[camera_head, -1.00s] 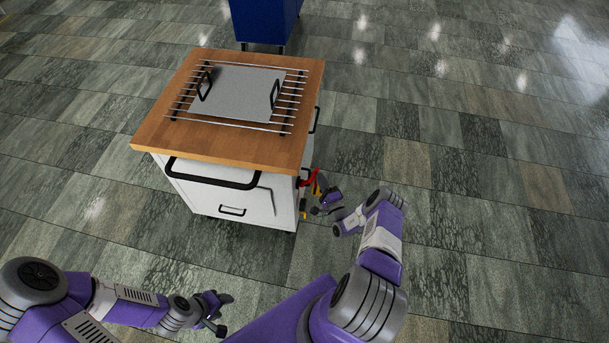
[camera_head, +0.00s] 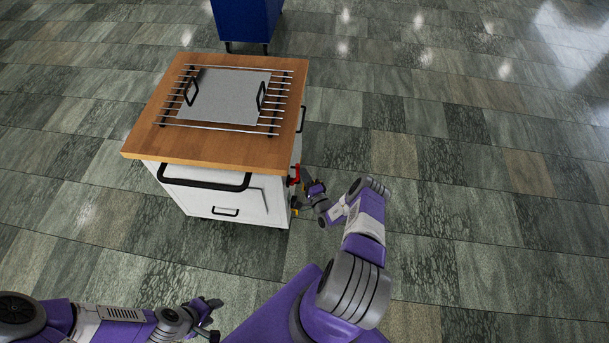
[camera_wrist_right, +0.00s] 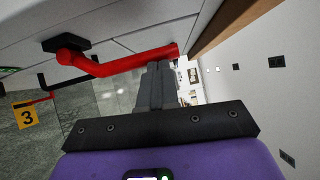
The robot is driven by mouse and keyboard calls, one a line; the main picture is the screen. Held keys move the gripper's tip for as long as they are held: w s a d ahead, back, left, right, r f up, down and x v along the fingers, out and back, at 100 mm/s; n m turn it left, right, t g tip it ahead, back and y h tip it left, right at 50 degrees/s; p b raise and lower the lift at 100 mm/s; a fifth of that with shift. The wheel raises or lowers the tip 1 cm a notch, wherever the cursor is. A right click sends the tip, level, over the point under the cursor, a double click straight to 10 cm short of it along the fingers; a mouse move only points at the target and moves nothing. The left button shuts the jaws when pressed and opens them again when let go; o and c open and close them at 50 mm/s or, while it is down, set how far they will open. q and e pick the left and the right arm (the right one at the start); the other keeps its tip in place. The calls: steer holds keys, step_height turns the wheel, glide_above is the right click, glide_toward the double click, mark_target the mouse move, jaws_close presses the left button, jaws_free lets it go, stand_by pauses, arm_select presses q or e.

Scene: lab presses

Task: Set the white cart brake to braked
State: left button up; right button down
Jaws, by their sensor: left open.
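The white cart (camera_head: 181,190) has a wooden top and stands left of centre in the head view. Its red brake lever (camera_head: 294,175) is on the cart's right side, and it shows larger in the right wrist view (camera_wrist_right: 115,66). My right gripper (camera_head: 303,182) is at the lever. In the wrist view its dark fingers (camera_wrist_right: 163,66) lie together with no gap visible, their tips by the lever's free end. Contact is hard to tell. My left gripper (camera_head: 213,318) is open and empty, low in front of the cart.
A wire rack with a grey handled plate (camera_head: 228,95) lies on the cart top. A black handle (camera_head: 205,180) juts from the cart's front. A blue bin (camera_head: 246,20) stands behind. Floor to the right is clear.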

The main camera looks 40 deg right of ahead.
steer(key=shift+r, duration=0.1)
arm_select(q)
steer(key=shift+s+d+r+p, duration=0.15)
steer(key=shift+s+r+p, duration=0.3)
steer(key=shift+r+p, duration=0.25)
arm_select(e)
steer(key=s, duration=1.3)
steer(key=shift+a, duration=0.4)
steer(key=shift+s, duration=0.1)
